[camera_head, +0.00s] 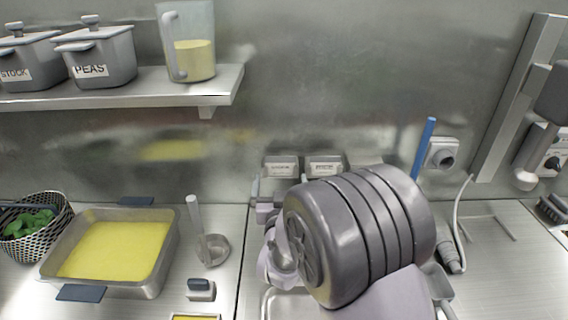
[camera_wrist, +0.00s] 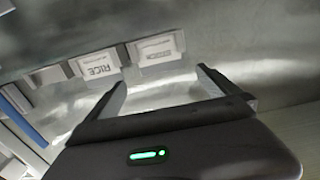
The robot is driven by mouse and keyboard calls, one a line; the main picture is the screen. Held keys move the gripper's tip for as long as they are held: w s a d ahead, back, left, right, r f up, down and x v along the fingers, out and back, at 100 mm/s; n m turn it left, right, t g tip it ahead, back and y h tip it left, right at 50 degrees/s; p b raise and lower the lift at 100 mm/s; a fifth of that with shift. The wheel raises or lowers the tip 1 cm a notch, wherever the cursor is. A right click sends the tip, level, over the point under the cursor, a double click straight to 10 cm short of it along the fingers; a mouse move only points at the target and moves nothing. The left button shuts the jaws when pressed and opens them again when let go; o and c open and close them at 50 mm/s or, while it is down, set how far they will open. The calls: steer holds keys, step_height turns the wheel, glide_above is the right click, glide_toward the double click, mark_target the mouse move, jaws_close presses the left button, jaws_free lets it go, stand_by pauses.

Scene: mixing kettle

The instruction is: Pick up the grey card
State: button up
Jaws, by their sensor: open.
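No thing is plainly marked as the grey card. The likeliest match is one of two small grey label-bearing pieces at the back of the counter, the left one (camera_head: 281,166) and the right one (camera_head: 325,166). In the wrist view, one piece (camera_wrist: 97,66) carries a white label that seems to read RICE, turned over. The other piece (camera_wrist: 157,48) has a label too blurred to read. My gripper (camera_wrist: 163,78) is open and empty, with its fingers apart and pointing toward these pieces. In the head view my arm hides much of the gripper.
A tray of yellow food (camera_head: 115,248), a basket of greens (camera_head: 35,222) and a ladle (camera_head: 212,248) stand left. A shelf (camera_head: 150,88) holds pots and a jug (camera_head: 190,45). A blue stick (camera_head: 423,148) stands upright right of my arm. Free counter (camera_head: 510,270) lies right.

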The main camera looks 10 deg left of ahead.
mark_target(280, 161)
steer(key=b+x, duration=0.1)
steer(key=x, duration=0.9)
steer(key=shift+s, duration=0.1)
steer(key=c, duration=1.3)
